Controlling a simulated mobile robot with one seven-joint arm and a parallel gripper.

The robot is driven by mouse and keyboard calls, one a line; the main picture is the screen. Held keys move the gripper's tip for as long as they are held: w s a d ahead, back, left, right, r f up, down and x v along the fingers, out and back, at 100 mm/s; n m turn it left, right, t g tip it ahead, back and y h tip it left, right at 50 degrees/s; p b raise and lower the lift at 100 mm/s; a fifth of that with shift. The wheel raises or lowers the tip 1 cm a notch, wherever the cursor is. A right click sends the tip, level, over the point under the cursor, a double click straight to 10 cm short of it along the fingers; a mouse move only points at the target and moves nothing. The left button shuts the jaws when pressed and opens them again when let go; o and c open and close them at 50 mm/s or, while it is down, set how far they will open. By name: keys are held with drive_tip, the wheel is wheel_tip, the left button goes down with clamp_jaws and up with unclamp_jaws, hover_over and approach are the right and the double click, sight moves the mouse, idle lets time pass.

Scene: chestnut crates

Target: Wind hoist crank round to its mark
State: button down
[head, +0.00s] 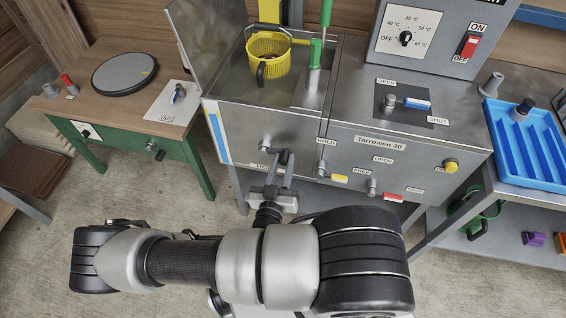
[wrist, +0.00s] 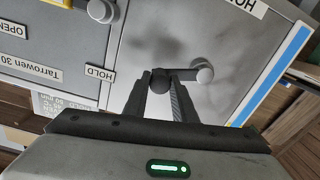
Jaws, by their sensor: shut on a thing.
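The hoist crank (head: 265,143) is on the front of the steel machine, left of the "HOLD" label (head: 321,143). Its pale round hub also shows in the wrist view (wrist: 203,72), with a short dark arm reaching left from it. My gripper (head: 284,160) is shut on the crank's dark handle, to the right of the hub in the head view. In the wrist view my fingertips (wrist: 161,82) close around the handle and hide part of it. A label starting "HO" (head: 263,165) sits just below the crank, partly covered. I cannot make out a separate mark.
A yellow basket (head: 266,66) hangs in the open tank above. Coloured levers, yellow (head: 339,178) and red (head: 393,198), stick out on the front to the right. A green-legged table (head: 140,131) stands left; a blue tray (head: 527,150) lies right. Bare floor shows at lower left.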

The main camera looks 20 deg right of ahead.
drive_tip(key=c, duration=1.5)
unclamp_jaws()
drive_tip(key=shift+o, duration=0.2)
drive_tip(key=shift+s, duration=0.1)
drive_tip(key=v, duration=1.7)
drive_tip(key=shift+s+a, duration=0.1)
drive_tip(key=shift+s, duration=0.05)
